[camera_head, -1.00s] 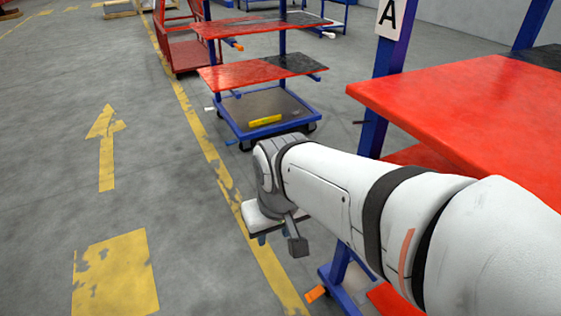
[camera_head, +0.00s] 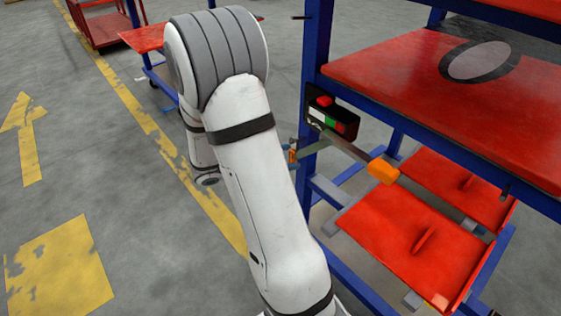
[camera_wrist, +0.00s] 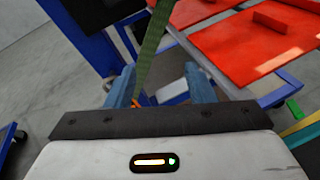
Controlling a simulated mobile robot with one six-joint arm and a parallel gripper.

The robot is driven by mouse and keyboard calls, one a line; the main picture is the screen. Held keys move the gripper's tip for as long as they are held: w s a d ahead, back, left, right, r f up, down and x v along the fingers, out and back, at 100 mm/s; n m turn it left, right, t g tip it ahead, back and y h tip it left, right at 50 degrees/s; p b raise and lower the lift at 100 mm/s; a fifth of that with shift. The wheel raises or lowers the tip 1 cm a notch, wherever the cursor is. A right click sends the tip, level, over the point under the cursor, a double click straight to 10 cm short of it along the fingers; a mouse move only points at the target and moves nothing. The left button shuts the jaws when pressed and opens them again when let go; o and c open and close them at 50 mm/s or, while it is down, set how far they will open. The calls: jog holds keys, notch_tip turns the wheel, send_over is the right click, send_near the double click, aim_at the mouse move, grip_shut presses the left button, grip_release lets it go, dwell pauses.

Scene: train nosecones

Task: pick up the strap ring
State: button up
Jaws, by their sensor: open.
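A dark green strap (camera_wrist: 154,38) hangs down between my fingers in the wrist view. Its lower end is hidden behind my gripper's dark front edge, and I cannot clearly make out a ring on it. A small orange bit (camera_wrist: 143,101) shows just above that edge, by the strap. My gripper (camera_wrist: 160,68) is open, with one blue finger on each side of the strap. I cannot tell whether either finger touches it.
A blue rack post (camera_head: 313,80) stands right of my arm, with a control box (camera_head: 331,119) and an orange-ended bar (camera_head: 382,171) beside it. Lower red panels (camera_head: 385,225) lie below.

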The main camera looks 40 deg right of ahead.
aim_at(293, 149)
jog(key=w+d+f+n+t+h+b, duration=0.2)
jog(key=w+f+n+t+h+b, duration=0.15)
jog(key=w+f+n, duration=0.35)
jog(key=shift+m+t+y, duration=0.35)
jog(key=shift+m, duration=0.35)
jog(key=d, duration=0.5)
jog(key=d+f+b, duration=0.1)
jog(key=d, duration=0.1)
jog(key=shift+w+d, duration=0.15)
jog(key=shift+w, duration=0.2)
jog(key=c, duration=0.8)
jog(key=shift+r, duration=0.1)
jog(key=shift+c, duration=0.2)
jog(key=shift+r, duration=0.25)
jog(key=s+a+p, duration=0.1)
jog(key=a+p, duration=0.2)
jog(key=a, duration=1.5)
jog(key=shift+s+r, duration=0.2)
jog(key=shift+r, duration=0.2)
